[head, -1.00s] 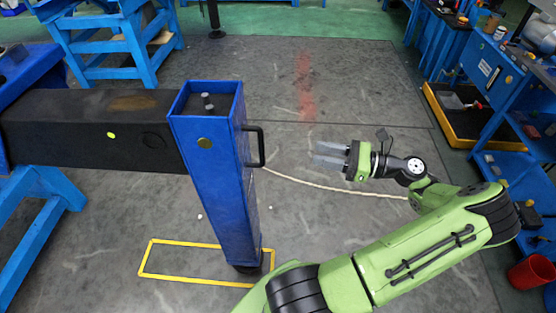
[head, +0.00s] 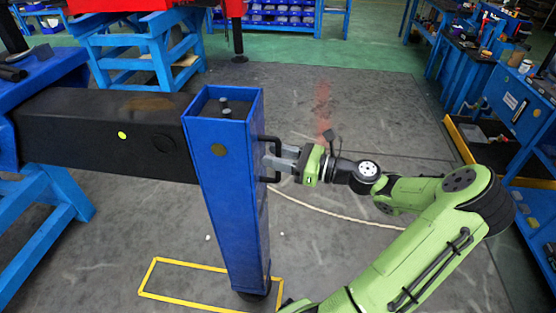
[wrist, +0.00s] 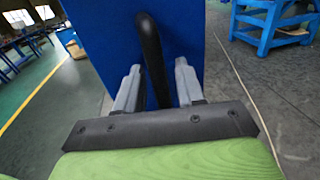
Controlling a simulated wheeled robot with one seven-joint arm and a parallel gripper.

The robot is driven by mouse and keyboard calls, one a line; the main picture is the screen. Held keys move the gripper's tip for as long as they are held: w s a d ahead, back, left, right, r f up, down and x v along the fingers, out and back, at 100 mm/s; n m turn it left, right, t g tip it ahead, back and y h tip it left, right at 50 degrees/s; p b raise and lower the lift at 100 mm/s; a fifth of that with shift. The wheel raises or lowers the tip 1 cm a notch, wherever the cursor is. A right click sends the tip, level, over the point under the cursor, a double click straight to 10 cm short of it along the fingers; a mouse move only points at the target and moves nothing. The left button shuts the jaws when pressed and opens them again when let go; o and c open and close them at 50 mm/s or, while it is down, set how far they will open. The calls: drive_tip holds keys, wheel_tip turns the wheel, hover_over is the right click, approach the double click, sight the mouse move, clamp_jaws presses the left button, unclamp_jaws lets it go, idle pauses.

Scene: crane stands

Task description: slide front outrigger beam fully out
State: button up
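The front outrigger beam (head: 95,125) is a black box beam running in from the left. Its right end meets a blue upright leg (head: 228,190) with two pins at the top. A black handle (head: 273,140) sits on the leg's right face; it also shows in the wrist view (wrist: 151,62). My gripper (head: 277,162) is at this handle, level and pointing left. In the wrist view its fingers (wrist: 155,85) stand on either side of the handle bar, with a gap visible on the right side. The gripper is open, not closed on the bar.
A yellow outlined rectangle (head: 157,260) is on the floor by the leg's foot. A pale rope (head: 340,214) lies across the floor at the right. Blue benches (head: 515,110) and a yellow-edged tray (head: 460,140) stand far right. Floor beyond the leg is clear.

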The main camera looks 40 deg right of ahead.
clamp_jaws()
idle(0.3)
drive_tip(key=shift+s+d+r+p, duration=0.1)
drive_tip(key=shift+d+r+p, duration=0.2)
drive_tip(key=shift+p, duration=0.9)
drive_tip(key=s+p, duration=0.1)
drive_tip(key=p, duration=0.2)
drive_tip(key=d+p, duration=0.1)
drive_tip(key=p, duration=0.2)
drive_tip(key=shift+s+f, duration=0.3)
drive_tip(key=shift+s, duration=0.05)
